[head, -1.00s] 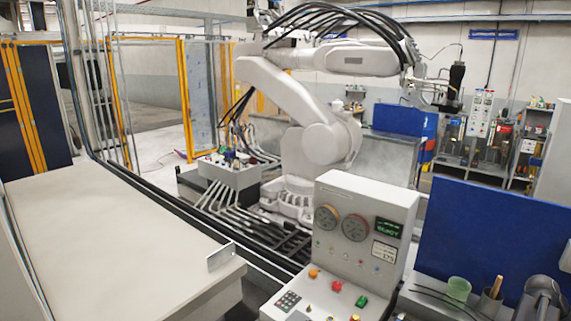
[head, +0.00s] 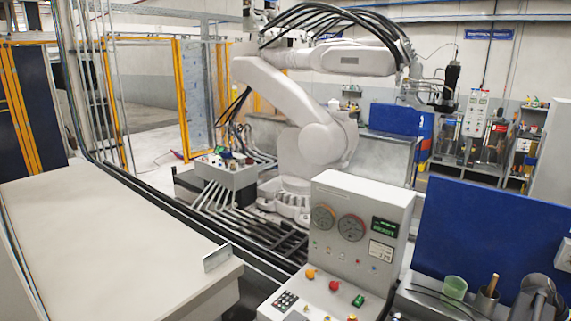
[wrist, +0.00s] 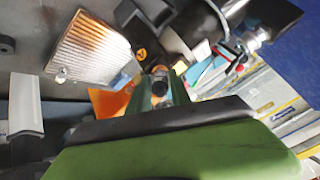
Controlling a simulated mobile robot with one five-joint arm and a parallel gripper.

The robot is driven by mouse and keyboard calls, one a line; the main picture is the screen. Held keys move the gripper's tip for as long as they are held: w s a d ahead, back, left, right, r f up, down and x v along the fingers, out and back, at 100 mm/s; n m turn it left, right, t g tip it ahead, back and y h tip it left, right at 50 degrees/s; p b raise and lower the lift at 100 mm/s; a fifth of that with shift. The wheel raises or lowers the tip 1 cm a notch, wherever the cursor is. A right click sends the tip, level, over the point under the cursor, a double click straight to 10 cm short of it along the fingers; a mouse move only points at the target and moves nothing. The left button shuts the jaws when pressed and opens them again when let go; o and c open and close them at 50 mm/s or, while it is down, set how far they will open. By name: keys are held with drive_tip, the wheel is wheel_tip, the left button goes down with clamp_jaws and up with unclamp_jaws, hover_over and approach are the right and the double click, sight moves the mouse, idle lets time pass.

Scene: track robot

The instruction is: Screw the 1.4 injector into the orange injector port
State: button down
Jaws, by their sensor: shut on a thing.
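In the wrist view my gripper (wrist: 161,84) shows beyond the large green and black shape in the foreground. Its narrow green fingers are shut on a small dark, round-ended piece, the 1.4 injector (wrist: 160,87); its marking cannot be read. An orange surface (wrist: 108,102) shows just left of the fingers, partly hidden by the green and black shape. I cannot tell whether it is the orange injector port, or whether the injector touches it. In the head view neither my gripper, the injector nor an orange port can be made out.
A ribbed metal plate (wrist: 88,48) lies upper left in the wrist view. In the head view a large white robot arm (head: 318,140) stands behind a control panel (head: 355,230). A bare grey bench (head: 110,240) fills the left; a green cup (head: 454,287) stands right.

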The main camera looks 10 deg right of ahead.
drive_tip(key=m, duration=1.1)
drive_tip(key=shift+s+m, duration=0.1)
drive_tip(key=shift+m, duration=0.3)
drive_tip(key=c, duration=1.3)
unclamp_jaws()
drive_tip(key=shift+o, duration=0.2)
drive_tip(key=o, duration=0.5)
drive_tip(key=shift+o, duration=0.2)
